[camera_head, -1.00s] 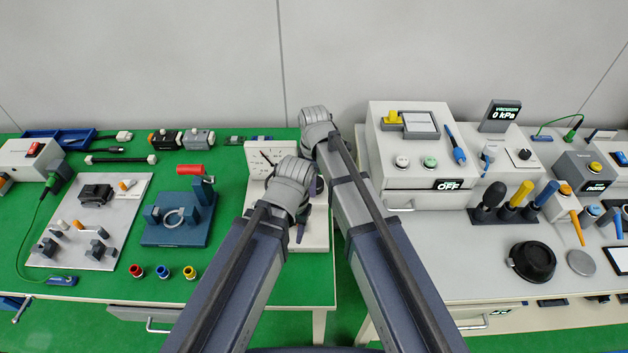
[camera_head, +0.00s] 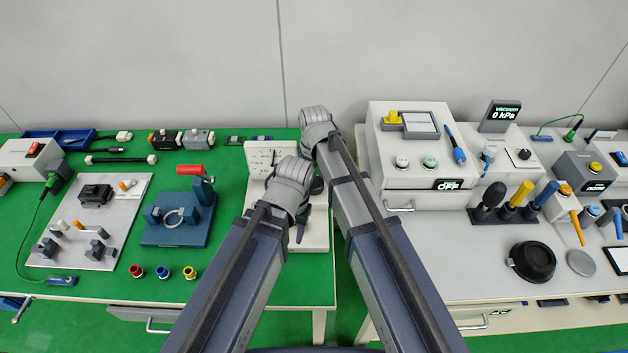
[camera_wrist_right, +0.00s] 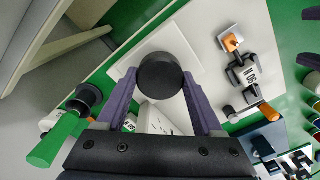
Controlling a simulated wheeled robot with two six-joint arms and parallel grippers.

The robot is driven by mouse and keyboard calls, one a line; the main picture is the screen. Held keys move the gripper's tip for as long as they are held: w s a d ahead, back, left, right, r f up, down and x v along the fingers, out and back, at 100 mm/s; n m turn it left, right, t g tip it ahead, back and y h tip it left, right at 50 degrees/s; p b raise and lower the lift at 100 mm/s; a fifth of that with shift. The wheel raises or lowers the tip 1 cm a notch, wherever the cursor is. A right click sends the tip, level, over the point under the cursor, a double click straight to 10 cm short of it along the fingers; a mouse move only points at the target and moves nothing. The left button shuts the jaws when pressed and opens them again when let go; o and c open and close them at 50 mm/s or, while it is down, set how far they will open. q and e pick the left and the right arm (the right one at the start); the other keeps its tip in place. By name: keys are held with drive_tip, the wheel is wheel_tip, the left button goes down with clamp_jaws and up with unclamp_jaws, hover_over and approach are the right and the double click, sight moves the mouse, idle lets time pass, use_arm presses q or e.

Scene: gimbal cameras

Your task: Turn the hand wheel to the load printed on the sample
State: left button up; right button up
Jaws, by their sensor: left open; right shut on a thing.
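The hand wheel (camera_wrist_right: 160,75), a round black knob, sits between the purple fingers of my right gripper (camera_wrist_right: 160,88), which is shut on it. The sample (camera_wrist_right: 249,74) is a light piece between dark clamps in the right wrist view. Its print appears upside down and seems to read 90 N. The white dial panel (camera_head: 258,163) stands behind my grippers in the head view; its scale is too small to read. My left gripper (camera_head: 300,232) is open, in front of the panel over the white base plate (camera_head: 318,232).
A blue fixture with a red handle (camera_head: 190,170) stands to the left. Three coloured rings, one of them yellow (camera_head: 189,272), lie near the front edge. A grey bench with a control box (camera_head: 410,150) is at right, across a gap. A green-handled part (camera_wrist_right: 58,138) shows in the right wrist view.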

sight(315, 182)
drive_tip(key=m, duration=1)
drive_tip(key=shift+d, duration=0.1)
drive_tip(key=shift+m, duration=0.3)
idle(0.3)
drive_tip(key=o, duration=1.4)
drive_tip(key=shift+r, duration=0.1)
wheel_tip(315, 182, up, 8)
drive_tip(key=p, duration=0.8)
use_arm(q)
wheel_tip(315, 182, up, 8)
